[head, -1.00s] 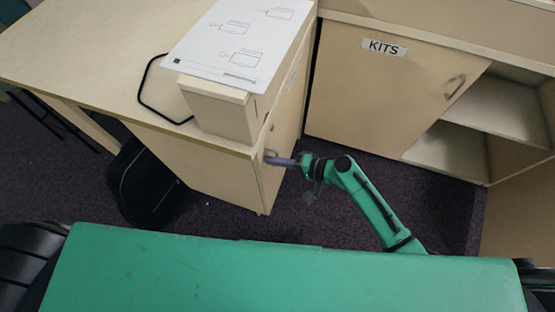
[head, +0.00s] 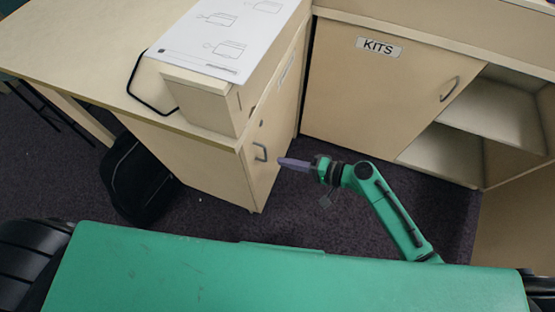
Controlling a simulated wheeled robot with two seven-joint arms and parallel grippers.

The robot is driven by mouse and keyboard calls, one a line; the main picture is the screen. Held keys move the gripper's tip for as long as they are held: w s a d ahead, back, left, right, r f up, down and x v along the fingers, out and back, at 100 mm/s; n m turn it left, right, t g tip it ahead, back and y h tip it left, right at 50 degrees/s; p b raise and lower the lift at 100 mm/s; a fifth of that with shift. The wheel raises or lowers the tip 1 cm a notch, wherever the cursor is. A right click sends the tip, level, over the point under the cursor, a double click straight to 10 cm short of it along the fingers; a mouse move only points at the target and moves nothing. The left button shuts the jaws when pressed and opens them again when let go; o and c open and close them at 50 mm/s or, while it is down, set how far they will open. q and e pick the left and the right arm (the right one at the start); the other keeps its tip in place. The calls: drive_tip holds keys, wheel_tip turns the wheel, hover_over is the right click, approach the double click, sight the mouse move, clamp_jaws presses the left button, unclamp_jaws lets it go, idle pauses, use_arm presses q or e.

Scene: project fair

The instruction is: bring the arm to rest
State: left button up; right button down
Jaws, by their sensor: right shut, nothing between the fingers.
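My right gripper (head: 285,162) has purple fingers and sits at the end of my green right arm, which reaches up from the lower right. It is shut and empty. Its fingertips point left, a little to the right of the metal handle (head: 260,152) on the narrow cabinet door (head: 262,180), with a small gap between them. That door looks closed. My left gripper is not in the head view.
The wooden desk (head: 70,60) stands at the left with a printed sheet (head: 215,45) on a box-like unit (head: 195,92). A black bag (head: 135,180) is on the floor. The KITS cabinet (head: 375,95) and open shelves (head: 490,115) stand behind. Dark carpet lies clear around my arm.

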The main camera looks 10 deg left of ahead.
drive_tip(key=v, duration=0.6)
drive_tip(key=shift+w+b, duration=0.1)
drive_tip(key=shift+b, duration=0.25)
drive_tip(key=shift+f, duration=0.1)
